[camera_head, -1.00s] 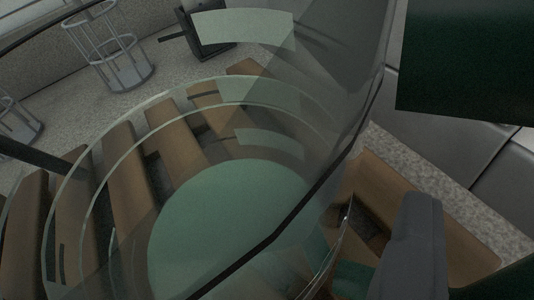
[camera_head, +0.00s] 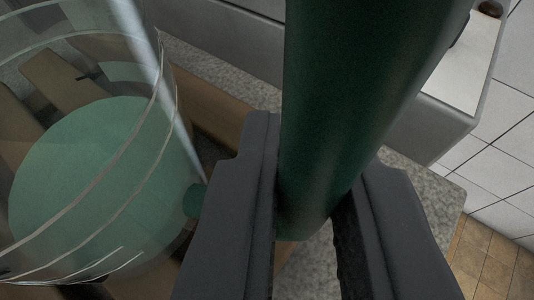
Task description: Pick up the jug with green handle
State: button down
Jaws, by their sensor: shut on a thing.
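The jug (camera_head: 110,170) is a large clear glass vessel with a green disc-like base showing through it, at the left of the view. A thick dark green handle (camera_head: 345,100) runs from the top edge down to the middle, right of the glass. My gripper (camera_head: 305,205) has its two dark grey fingers on either side of the lower part of this green handle and is shut on it.
Brown wooden slats (camera_head: 62,75) lie under and behind the glass. A speckled grey counter (camera_head: 215,85) runs beneath. A pale block (camera_head: 455,75) stands at the upper right. White wall tiles (camera_head: 505,130) and a brown tiled floor (camera_head: 490,260) show at the right.

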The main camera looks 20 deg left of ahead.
aim_at(339, 148)
jog(key=shift+r+p, duration=0.4)
jog(key=shift+r, duration=1.3)
jog(key=s+a+r+p, duration=0.1)
jog(key=s+a, duration=0.1)
jog(key=s, duration=1.3)
jog(key=shift+s+a+r+p, duration=0.15)
jog(key=shift+s+r+p, duration=0.1)
jog(key=shift+s+p, duration=0.05)
jog(key=shift+s, duration=0.1)
